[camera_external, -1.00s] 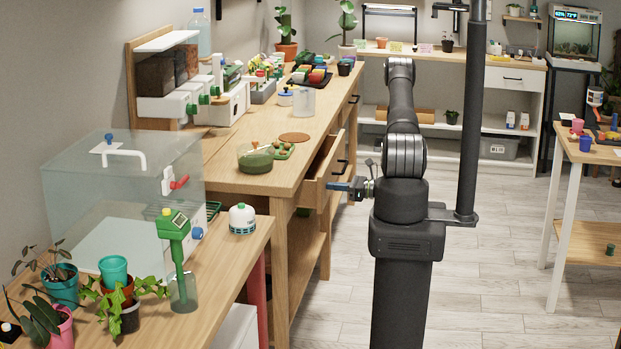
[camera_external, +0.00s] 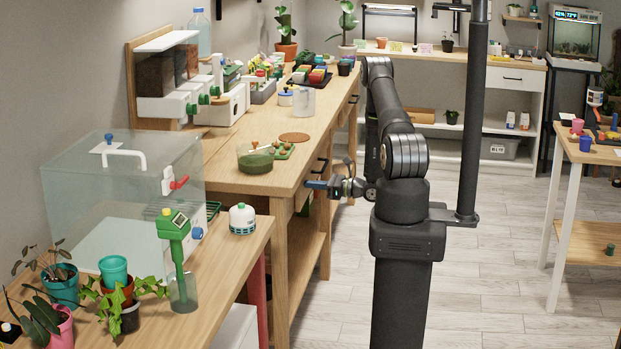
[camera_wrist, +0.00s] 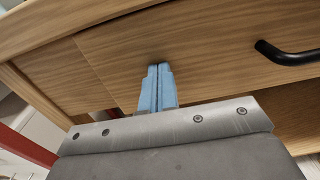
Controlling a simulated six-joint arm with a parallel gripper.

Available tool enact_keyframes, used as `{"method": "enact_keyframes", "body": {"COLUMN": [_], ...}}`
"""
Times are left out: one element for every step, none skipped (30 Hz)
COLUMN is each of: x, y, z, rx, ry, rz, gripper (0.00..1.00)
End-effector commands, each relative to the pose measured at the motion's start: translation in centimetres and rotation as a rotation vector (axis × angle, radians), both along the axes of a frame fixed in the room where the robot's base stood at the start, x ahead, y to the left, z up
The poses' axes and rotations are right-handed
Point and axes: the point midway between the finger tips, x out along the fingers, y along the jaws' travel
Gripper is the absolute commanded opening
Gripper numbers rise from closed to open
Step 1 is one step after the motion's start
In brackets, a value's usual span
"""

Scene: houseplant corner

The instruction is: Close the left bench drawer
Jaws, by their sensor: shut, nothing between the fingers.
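The left bench drawer (camera_wrist: 205,55) has a plain wooden front with a black bar handle (camera_wrist: 288,54), right of my fingers in the wrist view. In the external view the drawer front (camera_external: 311,173) stands in line, or nearly in line, with the bench side; a small remaining gap cannot be ruled out. My gripper (camera_wrist: 159,68) has its blue fingers together with nothing between them, tips at or touching the drawer front, left of the handle. It also shows in the external view (camera_external: 308,184), low beside the bench.
The wooden bench (camera_external: 225,180) carries a green bowl (camera_external: 256,160), small pots and tools above the drawer. The floor (camera_external: 480,265) right of my arm is clear.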

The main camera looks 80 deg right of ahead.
Motion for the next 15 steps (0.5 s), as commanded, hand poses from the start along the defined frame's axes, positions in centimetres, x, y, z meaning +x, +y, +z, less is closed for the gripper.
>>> {"method": "enact_keyframes", "body": {"x": [0.7,0.6,0.5,0.4,0.2,-0.2,-0.5,-1.0,-1.6,-2.1,-2.7,-3.5,-4.1,-4.7,-5.4], "y": [-0.2,-0.2,-0.2,-0.2,-0.2,-0.3,-0.3,-0.3,-0.3,-0.2,-0.3,-0.2,-0.2,-0.2,-0.2], "z": [0.3,0.3,0.3,0.3,0.3,0.3,0.3,0.3,0.2,0.2,0.2,0.2,0.2,0.2,0.2], "rx": [-0.012,-0.012,-0.012,-0.012,-0.011,-0.011,-0.011,-0.01,-0.008,-0.007,-0.006,-0.004,-0.003,-0.002,-0.002], "ry": [-0.005,-0.005,-0.005,-0.005,-0.005,-0.005,-0.005,-0.005,-0.004,-0.004,-0.004,-0.004,-0.004,-0.004,-0.003], "rz": [0.009,0.008,0.008,0.007,0.006,0.005,0.004,0.003,0.001,0.0,-0.002,-0.003,-0.004,-0.005,-0.005], "gripper": [0.0,0.0,0.0,0.0,0.0,0.0,0.0,0.0,0.0,0.0,0.0,0.0,0.0,0.0,0.0]}}
